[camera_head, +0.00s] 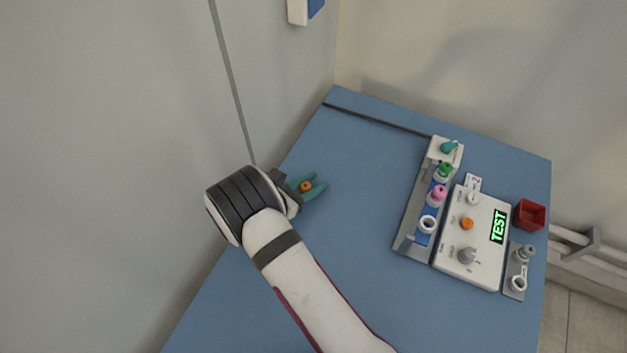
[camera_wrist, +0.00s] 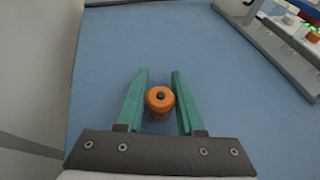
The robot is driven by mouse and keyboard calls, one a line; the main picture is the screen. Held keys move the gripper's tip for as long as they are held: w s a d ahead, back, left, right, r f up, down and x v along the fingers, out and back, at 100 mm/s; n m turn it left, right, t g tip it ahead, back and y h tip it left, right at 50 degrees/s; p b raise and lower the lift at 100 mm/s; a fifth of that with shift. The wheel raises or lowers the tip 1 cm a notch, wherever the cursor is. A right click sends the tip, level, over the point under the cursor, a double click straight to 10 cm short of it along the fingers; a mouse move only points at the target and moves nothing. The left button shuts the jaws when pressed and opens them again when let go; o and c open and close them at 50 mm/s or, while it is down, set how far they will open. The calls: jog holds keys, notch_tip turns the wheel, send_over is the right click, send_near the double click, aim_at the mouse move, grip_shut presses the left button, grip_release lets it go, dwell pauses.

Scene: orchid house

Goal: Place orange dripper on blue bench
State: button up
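The orange dripper (camera_head: 306,186) is between the two green fingers of my gripper (camera_head: 312,188) over the left part of the blue bench (camera_head: 345,260). In the wrist view the orange dripper (camera_wrist: 160,99) shows its round top with a dark centre. My gripper (camera_wrist: 159,76) has its fingers apart, with a visible gap on each side of the dripper. The dripper appears to stand upright on the blue bench (camera_wrist: 180,40); its lower part is hard to see.
A rack (camera_head: 412,215) with green and pink-topped items stands at the right. Beside it are a white panel (camera_head: 483,250) with a TEST display, a red bin (camera_head: 528,215) and a small grey holder (camera_head: 514,270). A wall is close on the left. The bench's middle is clear.

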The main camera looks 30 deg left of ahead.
jog(key=o, duration=0.3)
